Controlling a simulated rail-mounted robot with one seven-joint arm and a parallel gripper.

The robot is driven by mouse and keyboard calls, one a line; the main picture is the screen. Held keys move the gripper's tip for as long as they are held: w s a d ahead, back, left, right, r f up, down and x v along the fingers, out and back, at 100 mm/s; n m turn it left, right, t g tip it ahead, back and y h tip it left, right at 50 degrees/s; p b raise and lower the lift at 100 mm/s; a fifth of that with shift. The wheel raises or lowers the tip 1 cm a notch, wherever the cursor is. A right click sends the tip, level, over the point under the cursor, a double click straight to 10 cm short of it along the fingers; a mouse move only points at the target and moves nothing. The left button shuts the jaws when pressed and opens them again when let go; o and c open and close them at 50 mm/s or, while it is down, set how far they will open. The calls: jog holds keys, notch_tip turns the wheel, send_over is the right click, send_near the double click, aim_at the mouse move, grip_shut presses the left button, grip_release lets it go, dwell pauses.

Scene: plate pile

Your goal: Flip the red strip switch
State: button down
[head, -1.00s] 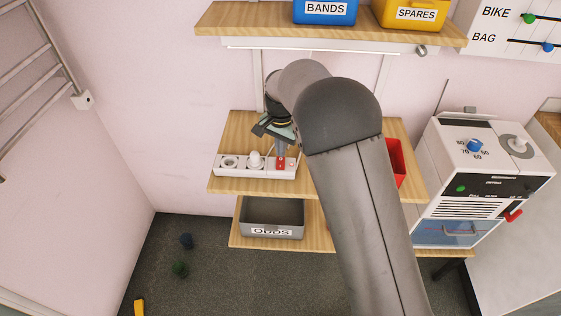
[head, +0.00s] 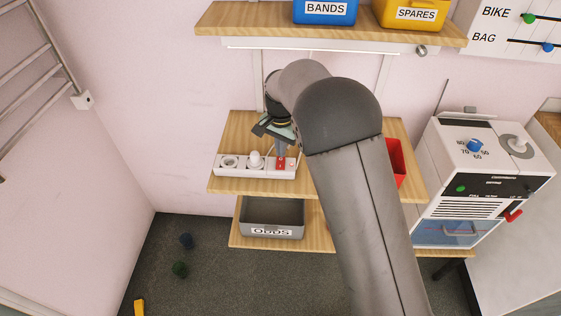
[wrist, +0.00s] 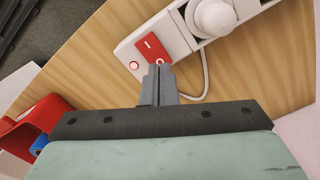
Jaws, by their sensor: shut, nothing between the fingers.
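The red strip switch (wrist: 151,46) is a red rocker with white marks at one end of a white power strip (head: 229,172) on the middle shelf. In the head view the red switch (head: 281,164) shows just below my gripper (head: 281,153). In the wrist view my gripper (wrist: 160,70) is shut and empty. Its fingertips lie over the edge of the rocker at the end marked with a circle. I cannot tell whether they touch it. A small round red light (wrist: 134,65) sits beside the rocker on the strip.
A white plug (head: 254,158) with a cable stands in the strip beside the switch. A red container (head: 396,160) stands at the right of the shelf. A grey bin (head: 272,215) sits on the shelf below. A white appliance (head: 470,180) stands to the right.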

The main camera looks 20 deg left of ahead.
aim_at(281, 159)
jog(key=shift+f+b, duration=0.5)
jog(key=shift+f, duration=0.4)
dwell(0.3)
jog(key=shift+r, duration=0.1)
jog(key=shift+r+p, duration=2.35)
jog(key=shift+r, duration=1.1)
jog(key=s+d+r+n, duration=0.1)
jog(key=s+d+r, duration=0.3)
jog(key=d, duration=0.5)
jog(key=s+d+r, duration=0.3)
jog(key=d+r, duration=0.2)
jog(key=d, duration=0.5)
jog(key=s+d+n, duration=0.1)
jog(key=s+d, duration=0.6)
jog(key=s, duration=0.3)
jog(key=s+d+n, duration=0.1)
jog(key=s+d, duration=0.6)
jog(key=s, duration=0.4)
jog(key=shift+s+f+t, duration=0.15)
jog(key=shift+f+t, duration=0.15)
jog(key=shift+f, duration=0.15)
